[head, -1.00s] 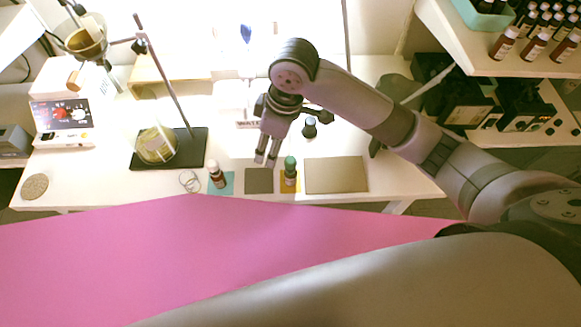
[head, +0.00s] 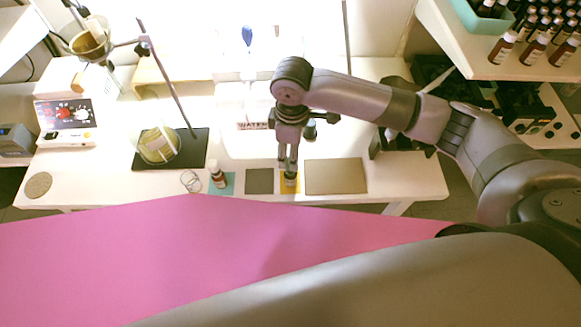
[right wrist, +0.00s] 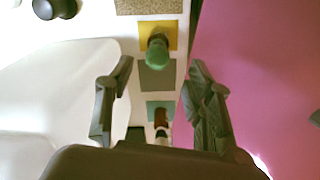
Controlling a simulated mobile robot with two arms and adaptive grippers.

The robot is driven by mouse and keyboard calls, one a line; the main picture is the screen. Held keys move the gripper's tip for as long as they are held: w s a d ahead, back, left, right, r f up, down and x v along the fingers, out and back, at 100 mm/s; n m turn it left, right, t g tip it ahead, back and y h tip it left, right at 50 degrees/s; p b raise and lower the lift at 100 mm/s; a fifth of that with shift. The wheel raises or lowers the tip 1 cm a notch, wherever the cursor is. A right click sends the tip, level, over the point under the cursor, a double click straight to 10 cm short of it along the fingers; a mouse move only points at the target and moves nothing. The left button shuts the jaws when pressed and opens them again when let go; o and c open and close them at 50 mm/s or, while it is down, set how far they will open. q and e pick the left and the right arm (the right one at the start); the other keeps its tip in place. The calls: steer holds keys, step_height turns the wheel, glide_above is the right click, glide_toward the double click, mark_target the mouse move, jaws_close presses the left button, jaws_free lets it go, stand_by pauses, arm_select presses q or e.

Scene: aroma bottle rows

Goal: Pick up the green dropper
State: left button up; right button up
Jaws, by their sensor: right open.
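The green dropper (right wrist: 158,50) is the green top of a small bottle on a yellow square (right wrist: 173,27). In the right wrist view it lies between the lines of the two fingers, near their tips. In the head view the bottle (head: 290,183) stands at the table's front, and the fingers hide its green top. My right gripper (head: 288,168) points down just over the bottle. In the right wrist view its fingers (right wrist: 161,66) are wide apart with nothing clamped. My left gripper is not in view.
A brown bottle with a white cap (head: 218,178) stands on a teal square to the left. An empty grey square (head: 259,181) lies between the bottles. A tan plate (head: 336,177) lies to the right. A dark-capped bottle (head: 310,131) stands behind. A metal stand (head: 170,85) is at left.

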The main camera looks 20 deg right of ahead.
steer(key=shift+w+a+f+p, duration=0.1)
steer(key=shift+f+p, duration=0.2)
steer(key=shift+f, duration=1.3)
steer(key=shift+w+f+p, duration=0.1)
steer(key=shift+f+p, duration=0.15)
steer(key=shift+f, duration=1.35)
steer(key=c, duration=0.8)
